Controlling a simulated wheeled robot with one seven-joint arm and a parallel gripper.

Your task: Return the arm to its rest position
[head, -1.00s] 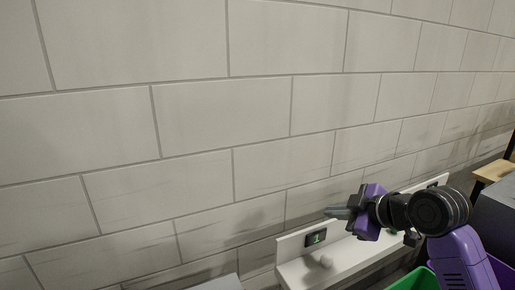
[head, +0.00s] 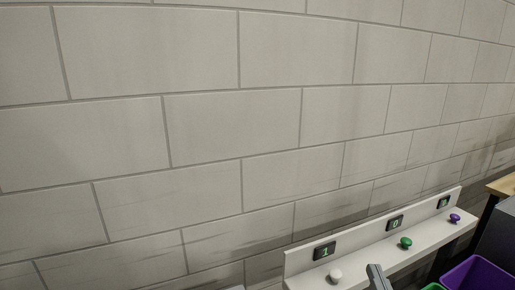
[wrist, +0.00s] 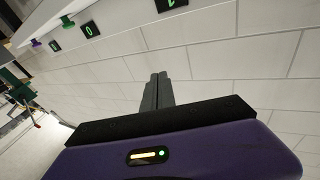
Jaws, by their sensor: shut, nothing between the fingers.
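My gripper (head: 378,277) shows at the bottom edge of the head view, only its grey fingertips in frame, in front of the white shelf (head: 430,236). The rest of my arm is out of that view. In the wrist view my gripper (wrist: 157,92) has its two dark fingers together, shut and empty, pointing toward the block wall (wrist: 215,60). Nothing touches the fingers.
The shelf carries a white button (head: 335,275), a green button (head: 405,243) and a purple button (head: 454,217), each below a small display.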

